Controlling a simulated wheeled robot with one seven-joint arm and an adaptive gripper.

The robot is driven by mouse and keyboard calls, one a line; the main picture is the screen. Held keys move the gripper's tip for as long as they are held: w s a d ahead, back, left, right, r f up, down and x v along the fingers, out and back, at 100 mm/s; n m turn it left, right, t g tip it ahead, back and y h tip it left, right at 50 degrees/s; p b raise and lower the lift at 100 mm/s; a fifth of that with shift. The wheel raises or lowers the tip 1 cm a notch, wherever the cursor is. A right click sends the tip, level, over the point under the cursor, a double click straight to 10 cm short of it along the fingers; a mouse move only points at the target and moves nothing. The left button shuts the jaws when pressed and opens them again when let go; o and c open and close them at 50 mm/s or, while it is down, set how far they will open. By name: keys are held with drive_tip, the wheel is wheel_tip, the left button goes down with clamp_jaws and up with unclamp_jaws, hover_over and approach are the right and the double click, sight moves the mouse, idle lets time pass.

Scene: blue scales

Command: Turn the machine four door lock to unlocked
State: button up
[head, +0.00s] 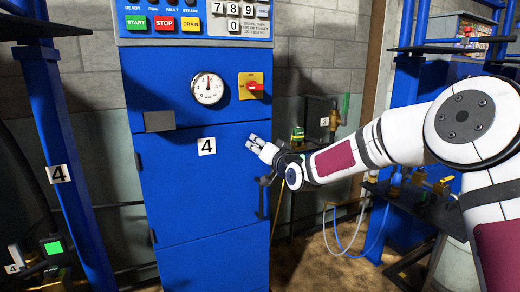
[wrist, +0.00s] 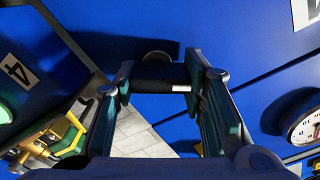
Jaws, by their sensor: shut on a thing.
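Machine four is a tall blue cabinet (head: 200,185) with a white "4" label (head: 206,146) on its front. My gripper (head: 253,141) is at the right side of the front, just right of that label. In the wrist view my gripper (wrist: 160,78) has its two fingers on either side of a short dark bar (wrist: 160,77), which appears to be the door lock's handle, and is shut on it. A rounded grey part (wrist: 156,57) shows behind the bar, against the blue panel. In the head view the lock is hidden by my gripper, and its turn angle cannot be read.
A dark door handle (head: 262,198) stands just below my gripper. A round gauge (head: 207,88) and a red-and-yellow switch (head: 252,87) are above. Pipes and a valve (head: 332,120) are on the wall to the right. A blue post (head: 60,150) stands at left.

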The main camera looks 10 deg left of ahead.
drive_tip(key=m, duration=0.3)
drive_tip(key=m+b, duration=0.1)
drive_tip(key=m, duration=0.2)
drive_tip(key=shift+w+d+f+m, duration=0.1)
drive_tip(key=shift+d+m, duration=0.1)
drive_tip(key=shift+m, duration=0.1)
drive_tip(key=m+b, duration=0.1)
drive_tip(key=m, duration=0.4)
idle(0.4)
drive_tip(key=o, duration=1.2)
drive_tip(key=shift+c, duration=0.2)
drive_tip(key=v, duration=1.2)
